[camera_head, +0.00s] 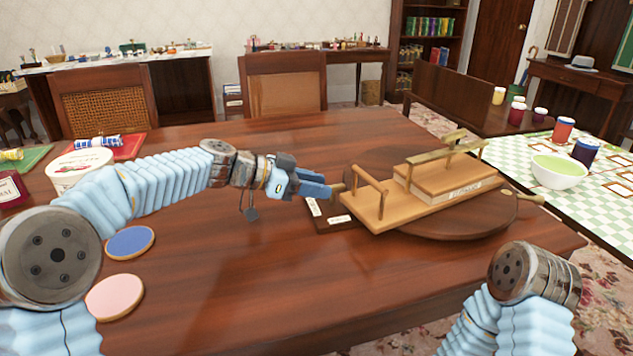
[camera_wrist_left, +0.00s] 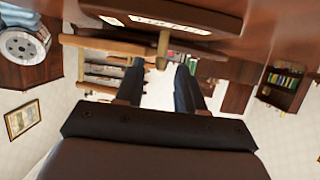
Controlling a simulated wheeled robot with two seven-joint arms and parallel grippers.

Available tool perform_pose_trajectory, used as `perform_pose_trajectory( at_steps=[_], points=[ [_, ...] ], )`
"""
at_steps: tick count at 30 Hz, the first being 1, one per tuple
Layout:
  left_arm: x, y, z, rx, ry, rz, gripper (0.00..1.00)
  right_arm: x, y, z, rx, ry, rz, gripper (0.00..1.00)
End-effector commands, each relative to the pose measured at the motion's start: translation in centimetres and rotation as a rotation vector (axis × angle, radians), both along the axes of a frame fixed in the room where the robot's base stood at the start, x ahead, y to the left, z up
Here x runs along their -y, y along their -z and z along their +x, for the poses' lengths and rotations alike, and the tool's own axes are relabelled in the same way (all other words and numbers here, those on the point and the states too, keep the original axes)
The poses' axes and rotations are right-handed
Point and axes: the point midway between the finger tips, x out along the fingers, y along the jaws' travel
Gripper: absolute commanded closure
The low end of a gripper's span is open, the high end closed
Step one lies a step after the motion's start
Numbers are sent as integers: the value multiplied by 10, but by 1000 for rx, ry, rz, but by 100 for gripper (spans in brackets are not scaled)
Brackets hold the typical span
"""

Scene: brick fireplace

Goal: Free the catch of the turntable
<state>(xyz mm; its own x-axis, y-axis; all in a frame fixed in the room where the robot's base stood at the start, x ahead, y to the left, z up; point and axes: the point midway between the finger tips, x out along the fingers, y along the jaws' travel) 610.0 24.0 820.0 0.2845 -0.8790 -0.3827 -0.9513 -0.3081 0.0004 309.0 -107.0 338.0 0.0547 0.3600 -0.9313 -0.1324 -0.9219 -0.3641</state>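The turntable (camera_head: 450,222) is a round dark wooden disc near the table's right side. A light wooden stand (camera_head: 400,208) with raised bars sits on it. A dark plate with white labels (camera_head: 350,226) lies at its left edge; it also shows in the wrist view (camera_wrist_left: 205,14). A small wooden knob (camera_head: 338,188) above the plate looks like the catch's handle. In the wrist view a knob (camera_wrist_left: 162,50) is just ahead of the fingertips. My left gripper (camera_head: 328,186) is open, with its fingers (camera_wrist_left: 160,75) apart; contact cannot be told. My right gripper is out of view.
A blue disc (camera_head: 130,242), a pink disc (camera_head: 114,298) and a round white tub (camera_head: 80,168) are at the left. Chairs (camera_head: 286,84) stand behind the table. A checkered table (camera_head: 610,190) with a bowl (camera_head: 558,178) is at the right. The table's front middle is clear.

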Motion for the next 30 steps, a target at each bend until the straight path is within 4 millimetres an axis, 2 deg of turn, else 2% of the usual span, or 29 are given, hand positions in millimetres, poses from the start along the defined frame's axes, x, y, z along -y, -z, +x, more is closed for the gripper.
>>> perform_pose_trajectory(
  at_steps=[10,15,18,25,30],
  points=[
    [4,2,1,0,-1,0,62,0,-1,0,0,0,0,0],
    [4,2,1,0,-1,0,88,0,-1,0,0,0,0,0],
    [4,2,1,0,-1,0,100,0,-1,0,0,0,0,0],
    [4,3,1,1,-5,0,100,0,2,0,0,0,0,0],
    [4,6,0,4,-46,1,100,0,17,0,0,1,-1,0]
  ],
)
